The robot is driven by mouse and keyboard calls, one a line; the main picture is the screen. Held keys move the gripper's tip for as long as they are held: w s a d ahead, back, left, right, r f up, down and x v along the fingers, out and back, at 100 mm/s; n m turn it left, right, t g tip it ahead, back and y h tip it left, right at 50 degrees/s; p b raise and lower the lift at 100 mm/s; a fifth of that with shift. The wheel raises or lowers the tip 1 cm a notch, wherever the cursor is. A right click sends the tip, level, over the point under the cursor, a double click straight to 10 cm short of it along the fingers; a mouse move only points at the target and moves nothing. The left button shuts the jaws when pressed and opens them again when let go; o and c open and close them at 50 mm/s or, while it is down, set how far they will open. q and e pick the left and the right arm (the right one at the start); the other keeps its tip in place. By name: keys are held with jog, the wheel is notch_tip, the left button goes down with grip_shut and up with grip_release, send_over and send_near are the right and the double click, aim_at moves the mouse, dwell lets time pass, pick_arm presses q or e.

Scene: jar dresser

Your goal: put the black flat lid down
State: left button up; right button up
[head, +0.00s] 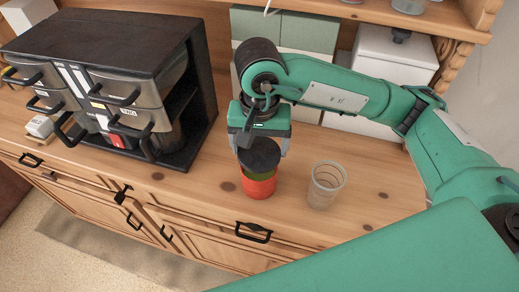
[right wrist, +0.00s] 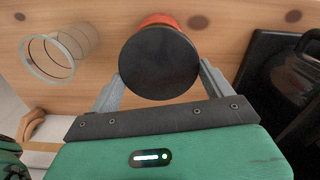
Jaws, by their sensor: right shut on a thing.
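The black flat lid (head: 260,153) is a dark round disc held between the fingers of my right gripper (head: 262,143). In the right wrist view the lid (right wrist: 160,62) fills the space between the two finger tips. Under it stands an orange-red jar (head: 259,187) with a dark olive band near its top, upright on the wooden dresser. The lid covers the jar's mouth from view, and I cannot tell whether it touches the rim. The jar's edge (right wrist: 160,19) shows behind the lid in the right wrist view. My left gripper is not in view.
An open clear glass jar (head: 325,185) stands right of the orange jar. White and green boxes (head: 390,60) stand behind. The dresser top (head: 365,205) is bare right of the glass jar.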

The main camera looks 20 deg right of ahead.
aim_at(259, 149)
notch_tip(259, 149, down, 3)
jog(key=shift+p, duration=0.45)
jog(key=shift+f, duration=0.15)
jog(key=shift+f+b, duration=0.3)
jog(key=shift+b, duration=0.25)
jog(key=o, duration=0.9)
jog(key=shift+o, duration=0.2)
jog(key=shift+r, duration=0.1)
